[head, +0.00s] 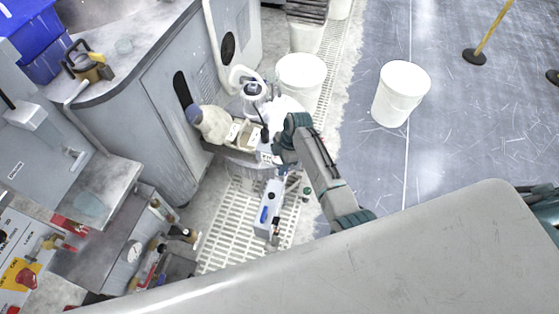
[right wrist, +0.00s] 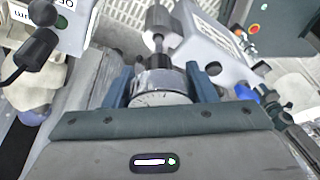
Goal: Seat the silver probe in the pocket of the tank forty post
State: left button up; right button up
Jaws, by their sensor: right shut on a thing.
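My right gripper (head: 276,156) is at the tray beside the grey cabinet. In the right wrist view its two blue fingers (right wrist: 163,78) are shut on the silver probe (right wrist: 160,88), a short silver cylinder with a black neck. In the head view the arm and gripper mostly hide the probe. A pale post head (right wrist: 72,22) with partly readable print, perhaps a 40, and a green mark stands at the upper left of the wrist view, apart from the probe. A black probe-like piece (right wrist: 38,48) is at its side. I cannot make out the pocket. My left gripper is not in view.
A pale housing with a blue mark (head: 269,200) stands over the floor grating (head: 225,225). White buckets (head: 402,92) stand beyond. The blue-grey floor at right is mostly clear.

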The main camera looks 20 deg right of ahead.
jog(key=shift+f+b, duration=1.25)
jog(key=shift+f, duration=0.9)
jog(key=o, duration=1.1)
